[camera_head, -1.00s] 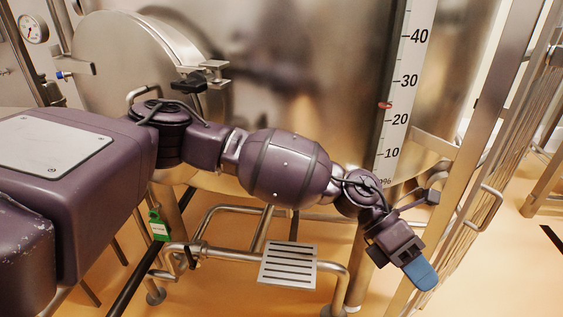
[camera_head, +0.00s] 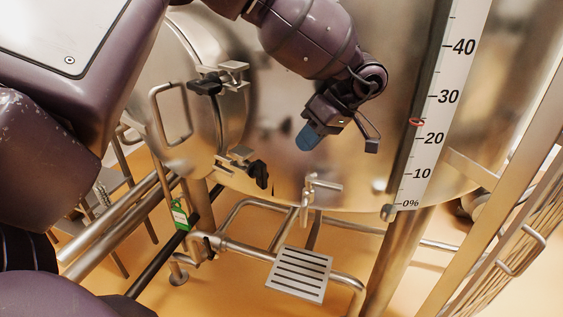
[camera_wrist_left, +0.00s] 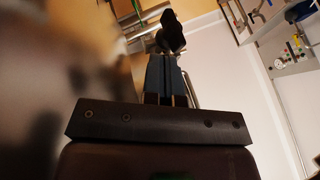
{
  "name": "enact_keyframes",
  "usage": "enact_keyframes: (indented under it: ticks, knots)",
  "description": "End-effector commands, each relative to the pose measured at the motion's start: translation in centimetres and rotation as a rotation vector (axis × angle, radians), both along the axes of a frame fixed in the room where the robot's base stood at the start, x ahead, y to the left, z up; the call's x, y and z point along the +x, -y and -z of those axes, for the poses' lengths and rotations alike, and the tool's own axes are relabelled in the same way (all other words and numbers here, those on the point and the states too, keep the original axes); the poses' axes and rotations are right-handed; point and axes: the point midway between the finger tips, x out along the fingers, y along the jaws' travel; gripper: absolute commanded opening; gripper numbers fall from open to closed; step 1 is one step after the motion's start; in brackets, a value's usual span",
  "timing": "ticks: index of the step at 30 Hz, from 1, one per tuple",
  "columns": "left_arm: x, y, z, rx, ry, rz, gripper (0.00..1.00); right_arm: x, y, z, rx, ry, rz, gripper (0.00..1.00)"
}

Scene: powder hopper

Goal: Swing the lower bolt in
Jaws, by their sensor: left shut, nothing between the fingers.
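The lower bolt (camera_head: 240,159) is a metal bracket and swing piece with a black knob (camera_head: 259,174) at the lower right rim of the round hatch door (camera_head: 175,60). The knob hangs out to the right and down, away from the door. My left gripper (camera_head: 306,139), with blue fingertips, is shut and empty. It is above and right of the lower bolt, pointing down-left, apart from it. In the left wrist view my shut fingers (camera_wrist_left: 165,68) point toward a black knob (camera_wrist_left: 172,33) on a metal bracket, seemingly the lower bolt. My right gripper is not in view.
The upper bolt (camera_head: 232,72), with its black knob, sits at the door's upper right. A bar handle (camera_head: 170,112) is on the door. The steel vessel wall is behind my gripper, with a scale strip (camera_head: 432,120). Pipes and a slotted step (camera_head: 299,274) lie below.

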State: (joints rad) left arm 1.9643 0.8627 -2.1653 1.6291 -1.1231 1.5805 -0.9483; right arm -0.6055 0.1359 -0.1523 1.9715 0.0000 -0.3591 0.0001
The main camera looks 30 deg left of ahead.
Motion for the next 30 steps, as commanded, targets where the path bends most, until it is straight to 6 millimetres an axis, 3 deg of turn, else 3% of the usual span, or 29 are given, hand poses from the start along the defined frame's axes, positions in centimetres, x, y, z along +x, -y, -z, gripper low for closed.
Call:
enact_keyframes:
  ticks: [5, 21, 30]
  knots:
    - [-0.2, -1.2, 0.1, 0.030, -0.013, 0.007, 0.00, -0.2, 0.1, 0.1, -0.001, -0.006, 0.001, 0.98]
    - [-2.8, -5.0, 6.3, 0.027, -0.012, 0.006, 0.00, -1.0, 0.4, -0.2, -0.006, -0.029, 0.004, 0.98]
    - [-3.3, -5.7, 7.7, 0.025, -0.011, 0.006, 0.00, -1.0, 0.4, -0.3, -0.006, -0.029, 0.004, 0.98]
